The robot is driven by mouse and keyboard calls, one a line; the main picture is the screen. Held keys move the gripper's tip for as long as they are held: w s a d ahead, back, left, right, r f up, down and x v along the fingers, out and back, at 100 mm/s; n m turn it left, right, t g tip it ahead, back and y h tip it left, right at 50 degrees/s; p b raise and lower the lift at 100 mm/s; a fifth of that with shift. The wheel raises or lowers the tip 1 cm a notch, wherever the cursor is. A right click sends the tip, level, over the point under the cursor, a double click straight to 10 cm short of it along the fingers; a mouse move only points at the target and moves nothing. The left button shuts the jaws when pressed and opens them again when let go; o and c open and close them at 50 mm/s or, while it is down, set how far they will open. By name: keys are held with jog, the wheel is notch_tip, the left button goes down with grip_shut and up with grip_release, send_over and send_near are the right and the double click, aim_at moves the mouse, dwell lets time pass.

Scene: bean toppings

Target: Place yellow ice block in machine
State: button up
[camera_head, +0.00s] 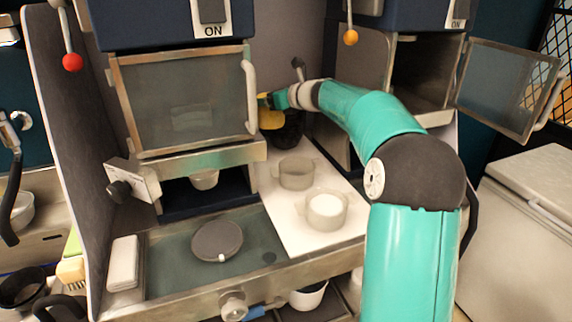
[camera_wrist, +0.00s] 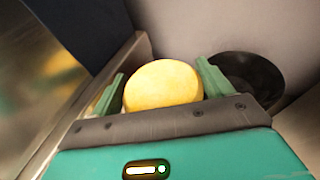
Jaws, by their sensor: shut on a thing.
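A yellow rounded ice block (camera_wrist: 163,86) sits between the two green fingers of my gripper (camera_wrist: 160,92) in the wrist view. The fingers are shut on it. In the head view my gripper (camera_head: 268,102) is beside the right edge of the left machine, with the yellow block (camera_head: 271,118) showing below it. The left machine (camera_head: 180,100) has a framed glass door, which looks shut, with a white handle (camera_head: 251,97) on its right. The right machine (camera_head: 425,75) has its glass door (camera_head: 508,85) swung open to the right, and its dark inside shows.
A black bowl (camera_wrist: 247,82) stands at the back, beside my gripper; it also shows in the head view (camera_head: 288,134). Two clear containers (camera_head: 296,172) (camera_head: 326,211) stand on the white counter (camera_head: 275,205). A round grey lid (camera_head: 217,241) lies at the front.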

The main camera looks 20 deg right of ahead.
jog(key=shift+s+a+f, duration=0.1)
jog(key=shift+s+f, duration=0.05)
jog(key=shift+f, duration=3.7)
jog(key=shift+s+f, duration=0.15)
jog(key=shift+f, duration=3.7)
jog(key=shift+f, duration=0.1)
jog(key=o, duration=1.5)
jog(key=shift+c, duration=0.2)
